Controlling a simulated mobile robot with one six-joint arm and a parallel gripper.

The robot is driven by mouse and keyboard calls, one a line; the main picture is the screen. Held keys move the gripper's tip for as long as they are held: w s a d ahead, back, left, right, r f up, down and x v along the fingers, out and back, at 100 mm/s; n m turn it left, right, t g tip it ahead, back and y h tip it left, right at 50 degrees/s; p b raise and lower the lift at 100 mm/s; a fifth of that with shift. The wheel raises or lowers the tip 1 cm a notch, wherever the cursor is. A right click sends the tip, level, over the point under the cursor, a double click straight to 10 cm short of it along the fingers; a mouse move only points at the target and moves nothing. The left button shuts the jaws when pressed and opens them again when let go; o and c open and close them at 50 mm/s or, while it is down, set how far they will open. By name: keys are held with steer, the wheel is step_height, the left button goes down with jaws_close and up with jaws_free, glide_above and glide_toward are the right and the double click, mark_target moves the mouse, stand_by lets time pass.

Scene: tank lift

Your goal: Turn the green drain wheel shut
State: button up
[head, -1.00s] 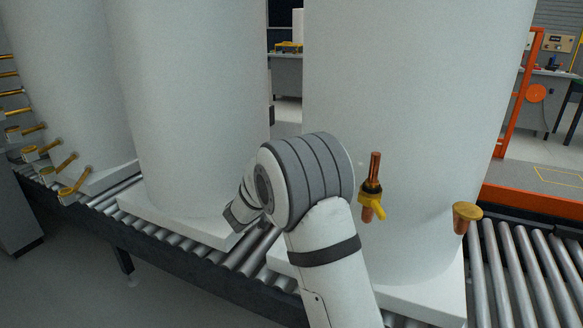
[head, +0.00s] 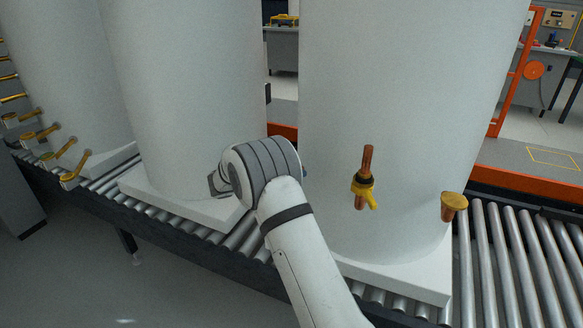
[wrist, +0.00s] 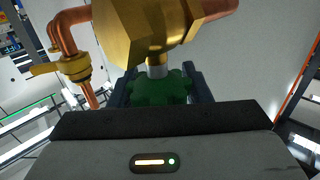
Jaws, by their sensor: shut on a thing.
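The green drain wheel (wrist: 158,90) shows in the wrist view, on a short stem below a large brass valve body (wrist: 150,25). My gripper (wrist: 160,88) is shut on the wheel, with one dark finger on each side of it. The palm hides the wheel's near part. In the head view the wheel and my fingers are hidden behind my arm, which reaches in front of the white tanks.
A copper pipe with a yellow-handled valve (head: 364,180) and a brass fitting (head: 454,203) stick out of the right tank (head: 400,90). A copper pipe (wrist: 70,40) with a yellow-handled valve is close left of my gripper. The tanks stand on a roller conveyor (head: 500,260).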

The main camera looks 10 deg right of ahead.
steer(key=shift+w+r, duration=0.1)
steer(key=shift+r, duration=0.1)
steer(key=o, duration=0.6)
steer(key=shift+a, duration=0.1)
steer(key=shift+c, duration=0.2)
steer(key=o, duration=0.4)
steer(key=shift+f, duration=0.15)
steer(key=shift+o, duration=0.2)
steer(key=s+a, duration=0.1)
steer(key=a, duration=0.6)
steer(key=shift+a, duration=0.35)
steer(key=shift+s, duration=0.1)
